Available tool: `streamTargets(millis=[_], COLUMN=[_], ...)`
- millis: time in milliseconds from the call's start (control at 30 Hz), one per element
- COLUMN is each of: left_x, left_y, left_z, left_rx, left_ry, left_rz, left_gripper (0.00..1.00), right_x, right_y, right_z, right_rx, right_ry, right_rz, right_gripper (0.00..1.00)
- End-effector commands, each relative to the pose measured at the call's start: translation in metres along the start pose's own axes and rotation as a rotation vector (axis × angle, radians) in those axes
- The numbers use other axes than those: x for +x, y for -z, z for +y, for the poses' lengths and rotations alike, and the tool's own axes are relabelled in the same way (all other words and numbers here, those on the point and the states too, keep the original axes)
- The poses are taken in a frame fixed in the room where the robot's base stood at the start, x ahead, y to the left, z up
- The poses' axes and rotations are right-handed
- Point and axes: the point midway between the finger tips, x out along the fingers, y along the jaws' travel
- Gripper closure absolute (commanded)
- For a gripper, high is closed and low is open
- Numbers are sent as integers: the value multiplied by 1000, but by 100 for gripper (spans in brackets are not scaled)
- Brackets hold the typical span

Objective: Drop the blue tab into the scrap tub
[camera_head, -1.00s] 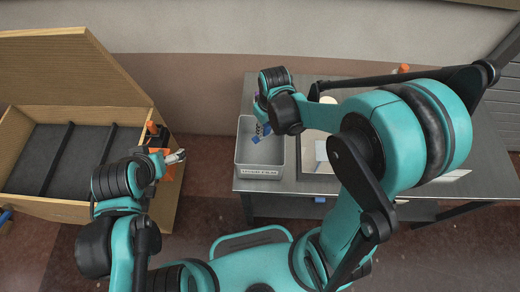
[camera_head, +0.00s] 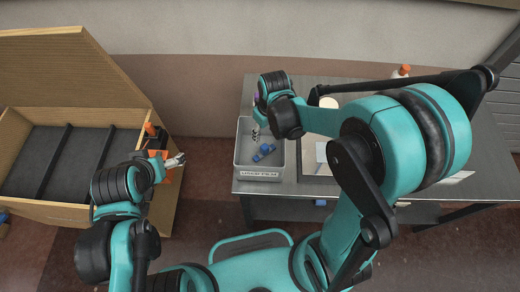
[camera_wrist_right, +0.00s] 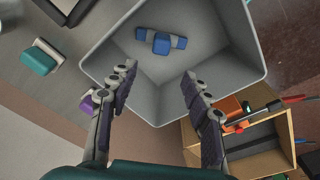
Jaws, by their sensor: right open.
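The blue tab (camera_wrist_right: 162,42) lies in the grey scrap tub (camera_wrist_right: 238,84), on its floor, in the right wrist view. It also shows small inside the tub (camera_head: 245,178) in the head view, as the blue tab (camera_head: 264,152). My right gripper (camera_wrist_right: 157,74) is open and empty above the tub, its two fingers apart and the tab clear of them. In the head view my right gripper (camera_head: 256,132) hangs over the back of the tub. My left gripper (camera_head: 180,160) is far off to the left, near the wooden box; its jaws are too small to judge.
The tub stands at the left end of a grey metal table (camera_head: 340,186). An orange-topped bottle (camera_head: 402,72) stands at the back. A wooden box (camera_head: 60,208) with dark dividers stands left.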

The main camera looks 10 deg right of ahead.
Motion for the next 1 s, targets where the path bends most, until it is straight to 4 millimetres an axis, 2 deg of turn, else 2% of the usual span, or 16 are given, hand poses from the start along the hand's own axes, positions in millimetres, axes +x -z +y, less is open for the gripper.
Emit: streamTargets(millis=[500, 700, 1000], left_x=[0, 0, 0], left_y=[0, 0, 0], left_z=[0, 0, 0], left_rx=[0, 0, 0], left_ry=[0, 0, 0], left_rz=[0, 0, 0], left_gripper=[12, 12, 12], right_x=[-96, -113, -115], right_y=[0, 0, 0], right_z=[0, 0, 0], right_rx=[0, 0, 0], right_ry=[0, 0, 0], right_rz=[0, 0, 0], right_gripper=[51, 51, 51])
